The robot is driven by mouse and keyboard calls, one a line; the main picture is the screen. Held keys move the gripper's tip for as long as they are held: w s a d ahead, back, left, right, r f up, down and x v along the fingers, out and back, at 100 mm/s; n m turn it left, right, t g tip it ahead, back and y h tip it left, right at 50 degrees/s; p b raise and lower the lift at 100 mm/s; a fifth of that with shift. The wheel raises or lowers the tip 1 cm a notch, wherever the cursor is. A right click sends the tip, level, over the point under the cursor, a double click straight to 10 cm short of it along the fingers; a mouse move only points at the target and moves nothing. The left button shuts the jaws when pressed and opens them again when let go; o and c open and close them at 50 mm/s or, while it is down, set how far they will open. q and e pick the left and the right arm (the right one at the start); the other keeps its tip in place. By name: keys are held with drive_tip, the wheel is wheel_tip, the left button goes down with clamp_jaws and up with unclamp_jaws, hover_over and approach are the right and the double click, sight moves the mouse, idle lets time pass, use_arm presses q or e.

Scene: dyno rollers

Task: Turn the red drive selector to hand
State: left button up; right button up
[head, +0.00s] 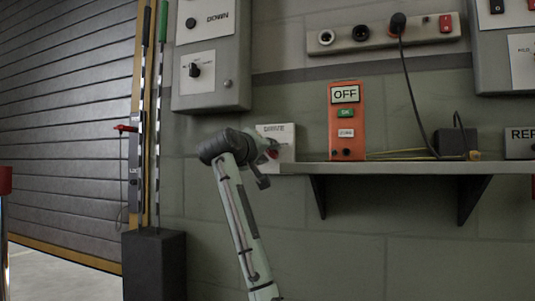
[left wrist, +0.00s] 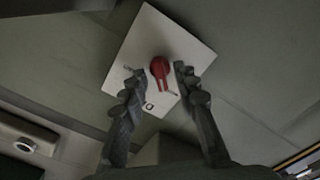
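The red drive selector (left wrist: 160,68) is a red knob with a narrow grip on a white plate (left wrist: 185,42) that looks tilted in the left wrist view. In the head view the plate (head: 285,137) is on the wall at the shelf's left end, and the selector is mostly hidden by my gripper. My left gripper (left wrist: 159,74) is open, with one dark finger on each side of the selector and gaps visible. It also shows in front of the plate in the head view (head: 266,164). The plate's small lettering is too blurred to read. My right gripper is not in view.
A shelf (head: 400,168) runs right from the plate. An orange OFF panel (head: 347,120) stands above it, with a dark box (head: 452,140) and cables further right. A grey control box (head: 211,60) hangs above left. A shutter door (head: 65,120) is at the left.

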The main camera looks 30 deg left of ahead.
use_arm(q)
clamp_jaws()
